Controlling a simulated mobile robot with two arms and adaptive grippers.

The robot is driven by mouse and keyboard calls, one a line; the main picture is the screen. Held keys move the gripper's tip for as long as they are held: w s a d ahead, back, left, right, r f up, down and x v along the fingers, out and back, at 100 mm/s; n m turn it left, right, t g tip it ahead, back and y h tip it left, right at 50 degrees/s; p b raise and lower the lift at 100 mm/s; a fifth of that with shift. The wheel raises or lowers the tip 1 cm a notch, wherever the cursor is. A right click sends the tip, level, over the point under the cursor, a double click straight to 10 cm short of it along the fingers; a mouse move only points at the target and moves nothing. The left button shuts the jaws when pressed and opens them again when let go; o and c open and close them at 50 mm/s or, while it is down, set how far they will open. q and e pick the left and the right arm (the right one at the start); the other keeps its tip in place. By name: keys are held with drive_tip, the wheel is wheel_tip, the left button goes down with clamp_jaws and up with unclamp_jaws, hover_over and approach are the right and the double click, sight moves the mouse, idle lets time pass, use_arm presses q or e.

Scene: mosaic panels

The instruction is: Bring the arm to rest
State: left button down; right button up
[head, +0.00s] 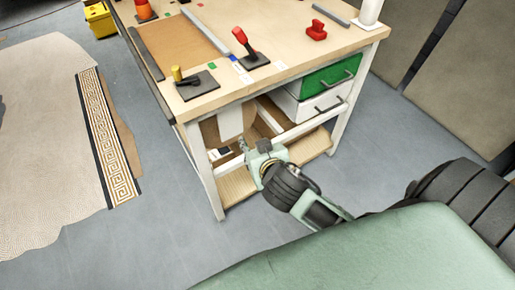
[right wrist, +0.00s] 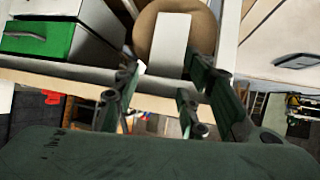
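My right arm reaches forward from the lower right in the head view. Its gripper (head: 246,144) is low in front of the workbench (head: 350,42), beside the open space under the tabletop. In the right wrist view the fingers of this gripper (right wrist: 158,85) stand apart with nothing held between them. A white panel (right wrist: 168,42) and a round brown thing (right wrist: 205,32) show beyond the fingers, and I cannot tell how far off they are. My left arm and gripper are out of view.
The bench has a green drawer (head: 328,76), a white drawer (head: 318,104) and a lower shelf (head: 238,187). Red-handled (head: 241,37) and yellow-handled (head: 178,74) fixtures stand on top. A patterned rug (head: 50,130) lies left. Grey floor (head: 160,215) is clear between rug and bench.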

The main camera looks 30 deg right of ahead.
drive_tip(key=shift+s+f, duration=0.2)
drive_tip(key=shift+s, duration=0.05)
idle(0.4)
drive_tip(key=s+f+n+g+y, duration=0.1)
drive_tip(key=s+f+n+g, duration=0.3)
drive_tip(key=f, duration=1.2)
drive_tip(key=s+f+m+g+y, duration=0.15)
drive_tip(key=s+f, duration=0.45)
drive_tip(key=f, duration=0.9)
drive_tip(key=s+f+g, duration=0.1)
drive_tip(key=s+f, duration=0.4)
drive_tip(key=s, duration=0.4)
drive_tip(key=s+f+n+g, duration=0.1)
drive_tip(key=s+f+g, duration=0.1)
drive_tip(key=s+f, duration=0.4)
drive_tip(key=s+a+f+g, duration=0.1)
drive_tip(key=s+f, duration=0.5)
drive_tip(key=s, duration=0.6)
drive_tip(key=shift+s+n, duration=0.35)
drive_tip(key=shift+g, duration=0.25)
